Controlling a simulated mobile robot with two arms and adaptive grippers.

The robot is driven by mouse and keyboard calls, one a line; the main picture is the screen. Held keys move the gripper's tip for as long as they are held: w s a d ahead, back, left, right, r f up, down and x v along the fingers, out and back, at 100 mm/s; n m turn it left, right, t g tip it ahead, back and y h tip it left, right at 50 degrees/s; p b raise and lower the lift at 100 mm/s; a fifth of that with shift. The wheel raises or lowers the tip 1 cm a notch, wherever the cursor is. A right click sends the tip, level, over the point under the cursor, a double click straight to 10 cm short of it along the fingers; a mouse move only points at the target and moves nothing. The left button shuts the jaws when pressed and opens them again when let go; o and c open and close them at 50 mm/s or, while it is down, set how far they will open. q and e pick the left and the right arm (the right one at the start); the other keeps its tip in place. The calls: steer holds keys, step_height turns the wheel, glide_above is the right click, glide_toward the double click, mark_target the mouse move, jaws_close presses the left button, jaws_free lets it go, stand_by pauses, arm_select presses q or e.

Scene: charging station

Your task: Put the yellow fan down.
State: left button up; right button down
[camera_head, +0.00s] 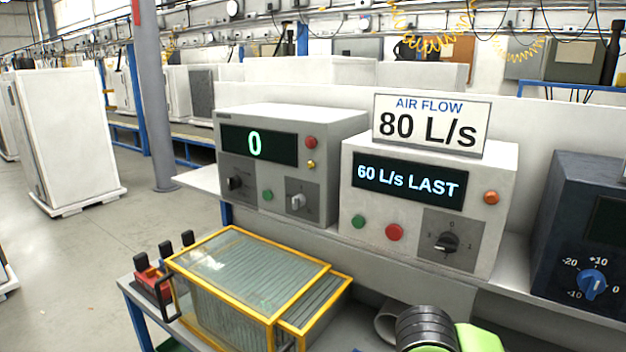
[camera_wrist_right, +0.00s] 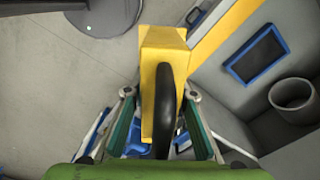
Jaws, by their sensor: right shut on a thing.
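In the right wrist view a yellow body with a curved black handle, taken as the yellow fan (camera_wrist_right: 160,58), is between the fingers of my right gripper (camera_wrist_right: 157,125). The fingers are closed in on both sides of the black handle. The fan's far side is hidden, and I cannot tell whether it hangs free or touches a surface. I cannot make out the fan in the head view; a black ribbed part and green part of my right arm show at its bottom edge. My left gripper is in neither view.
A yellow-framed glass case (camera_head: 250,270) stands on the bench, with red-and-black parts (camera_head: 152,282) to its left. A grey hollow cylinder (camera_wrist_right: 291,93) is right of my gripper. Panels reading "0" (camera_head: 258,145) and "60 L/s LAST" (camera_head: 412,181) stand behind, under a sign (camera_head: 430,122) reading "AIR FLOW 80 L/s".

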steer(key=n, duration=0.1)
steer(key=d+n, duration=0.1)
steer(key=n, duration=0.1)
steer(key=shift+w+d+r, duration=0.15)
steer(key=shift+d+r, duration=0.05)
steer(key=n, duration=0.1)
steer(key=d+n, duration=0.1)
steer(key=n, duration=0.1)
steer(key=d+n, duration=0.1)
steer(key=n, duration=0.1)
steer(key=shift+r, duration=0.4)
steer(key=n, duration=0.1)
steer(key=d+n, duration=0.1)
steer(key=n, duration=0.3)
steer(key=shift+s+d+r+b, duration=0.2)
steer(key=shift+d+r+b, duration=0.05)
steer(key=shift+r+b, duration=0.15)
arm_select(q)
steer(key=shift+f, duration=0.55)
arm_select(e)
steer(key=n, duration=0.1)
steer(key=d+n, duration=0.1)
steer(key=n, duration=0.3)
steer(key=shift+s+d+r, duration=0.15)
steer(key=shift+s+r, duration=0.05)
steer(key=shift+r, duration=0.15)
